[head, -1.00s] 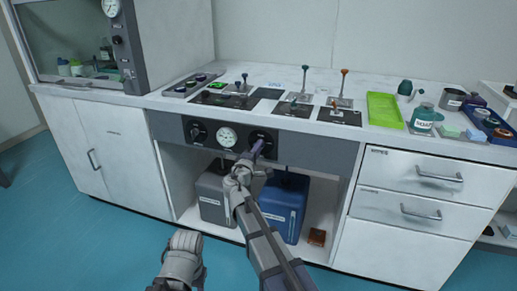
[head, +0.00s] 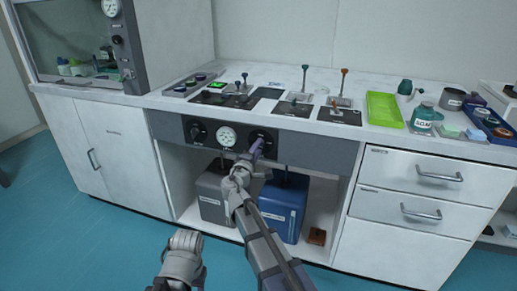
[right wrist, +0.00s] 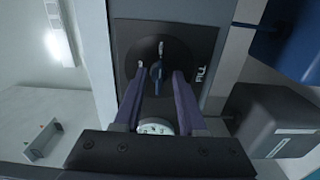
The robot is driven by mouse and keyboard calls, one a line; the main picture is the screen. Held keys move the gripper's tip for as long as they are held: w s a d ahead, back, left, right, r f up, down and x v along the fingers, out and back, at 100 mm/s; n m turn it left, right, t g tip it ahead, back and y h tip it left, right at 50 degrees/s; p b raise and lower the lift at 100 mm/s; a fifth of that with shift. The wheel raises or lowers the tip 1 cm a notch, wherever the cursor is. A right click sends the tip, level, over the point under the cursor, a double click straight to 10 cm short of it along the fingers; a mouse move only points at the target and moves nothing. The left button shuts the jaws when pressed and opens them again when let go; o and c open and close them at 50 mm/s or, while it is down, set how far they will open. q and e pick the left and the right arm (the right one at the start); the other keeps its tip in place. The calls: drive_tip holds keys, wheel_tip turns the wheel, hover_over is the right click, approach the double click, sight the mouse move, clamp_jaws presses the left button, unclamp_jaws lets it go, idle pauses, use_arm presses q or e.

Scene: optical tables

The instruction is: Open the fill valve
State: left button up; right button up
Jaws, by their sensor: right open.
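The fill valve (head: 263,135) is a round dark knob at the right end of the grey panel under the worktop. In the right wrist view its dark disc (right wrist: 142,60) carries a raised handle, with the word FILL beside it. My right gripper (head: 257,149) is in front of the valve and covers part of it in the head view. In the right wrist view the gripper (right wrist: 158,76) is open, with one finger on each side of the handle and gaps visible. Of my left arm only a grey link shows; its gripper is out of view.
A pressure gauge (head: 227,136) and another dark knob (head: 196,131) sit left of the valve. Below, a grey container (head: 213,197) and a blue container (head: 283,208) stand in the open bay. The worktop above holds levers and a green tray (head: 383,108).

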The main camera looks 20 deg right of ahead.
drive_tip(key=v, duration=0.7)
drive_tip(key=s+f+m+g, duration=0.4)
drive_tip(key=s+f+g, duration=0.1)
drive_tip(key=s+f, duration=0.15)
drive_tip(key=s+a+f+m+g+y, duration=0.2)
drive_tip(key=s+a+f+g+y, duration=0.3)
drive_tip(key=s+f, duration=0.45)
drive_tip(key=s+a+f+m+g+y, duration=0.1)
drive_tip(key=s+a+f+g+y, duration=0.35)
drive_tip(key=s, duration=0.75)
wheel_tip(320, 180, up, 34)
drive_tip(key=a+p, duration=0.2)
drive_tip(key=p, duration=3.3)
drive_tip(key=shift+s+a+f+g+h, duration=0.2)
drive_tip(key=shift+s+a+g+h, duration=0.15)
drive_tip(key=shift+s+a, duration=0.1)
